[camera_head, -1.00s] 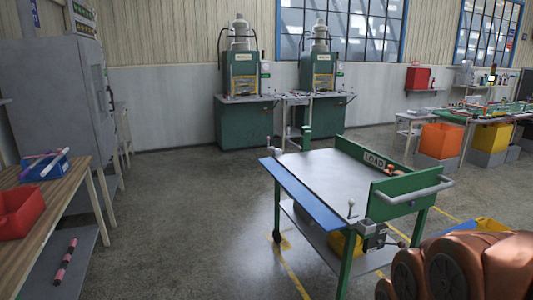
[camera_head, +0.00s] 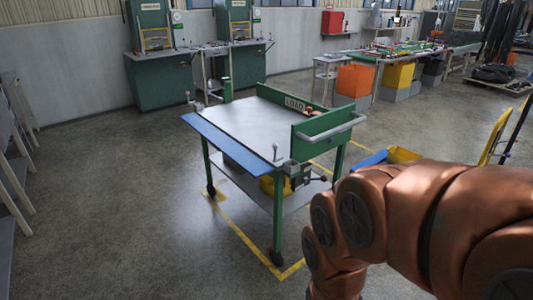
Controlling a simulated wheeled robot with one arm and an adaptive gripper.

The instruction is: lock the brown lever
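A green cart (camera_head: 325,131) with a grey top stands in the middle of the head view. A small orange-brown piece (camera_head: 309,111) sits at its back edge by the LOAD sign; it may be the brown lever, but it is too small to tell its position. A side handle with a dark reddish knob (camera_head: 323,178) sticks out from a clamp below. My copper-coloured arm fills the lower right, apart from the cart in the picture. My gripper is out of view.
A blue flap (camera_head: 232,149) runs along the cart's left side. Green presses (camera_head: 158,70) stand at the back wall. Floor left of the cart is clear.

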